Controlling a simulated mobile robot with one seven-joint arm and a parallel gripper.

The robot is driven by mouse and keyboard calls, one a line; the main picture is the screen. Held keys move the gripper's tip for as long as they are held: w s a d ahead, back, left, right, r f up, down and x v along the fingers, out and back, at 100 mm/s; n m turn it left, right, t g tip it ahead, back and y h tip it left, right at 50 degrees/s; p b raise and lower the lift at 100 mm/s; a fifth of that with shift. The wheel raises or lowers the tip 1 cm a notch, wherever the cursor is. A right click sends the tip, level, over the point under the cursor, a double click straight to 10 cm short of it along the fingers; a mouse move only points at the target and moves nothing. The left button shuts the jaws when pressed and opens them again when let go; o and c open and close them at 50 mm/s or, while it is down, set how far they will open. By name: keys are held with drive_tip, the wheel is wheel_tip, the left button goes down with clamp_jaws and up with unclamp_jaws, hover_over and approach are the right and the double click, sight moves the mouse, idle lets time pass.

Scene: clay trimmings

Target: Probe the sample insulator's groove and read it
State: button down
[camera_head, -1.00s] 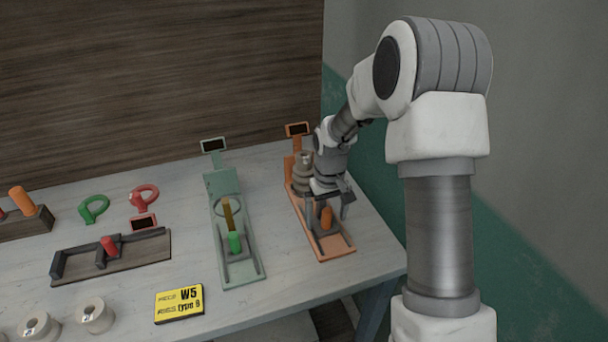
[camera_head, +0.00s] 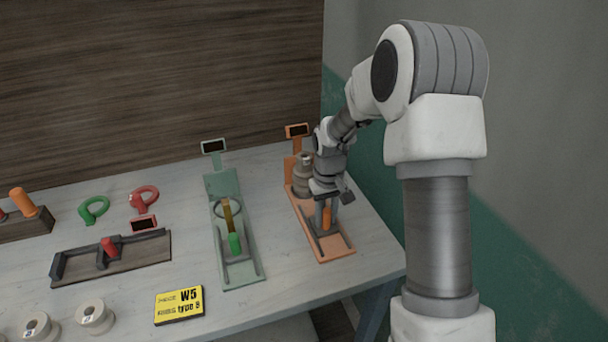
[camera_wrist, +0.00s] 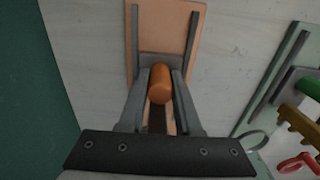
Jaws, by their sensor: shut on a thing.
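The orange fixture (camera_head: 338,251) stands at the right of the bench, with an upright orange handle (camera_head: 326,217) on its grey sliding block. A grey-brown ribbed insulator (camera_head: 303,178) stands at its back end, partly behind my arm. My gripper (camera_head: 326,222) is shut on the orange handle. In the wrist view the handle (camera_wrist: 160,84) sits between my two fingers (camera_wrist: 160,92). The fixture's small display (camera_head: 297,130) looks dark, and I can read nothing on it. The probe tip and the insulator's groove are hidden.
A green fixture (camera_head: 247,270) with a green handle (camera_head: 235,243) stands close to the left. A yellow card (camera_head: 179,305) reads "W5" and "type B". A dark fixture with a red handle (camera_head: 109,246), two rings and white spools lie further left.

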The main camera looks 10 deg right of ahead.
drive_tip(key=shift+w+a+p, duration=0.1)
drive_tip(key=shift+w+a, duration=0.1)
drive_tip(key=shift+w, duration=0.8)
drive_tip(key=shift+w+a+p, duration=0.15)
drive_tip(key=shift+w, duration=0.8)
drive_tip(key=shift+w+a+p, duration=0.1)
drive_tip(key=shift+w+a, duration=0.1)
drive_tip(key=shift+w, duration=1.1)
unclamp_jaws()
drive_tip(key=shift+a, duration=0.1)
idle(0.3)
wheel_tip(320, 180, up, 7)
drive_tip(key=p, duration=0.4)
drive_tip(key=shift+p, duration=0.3)
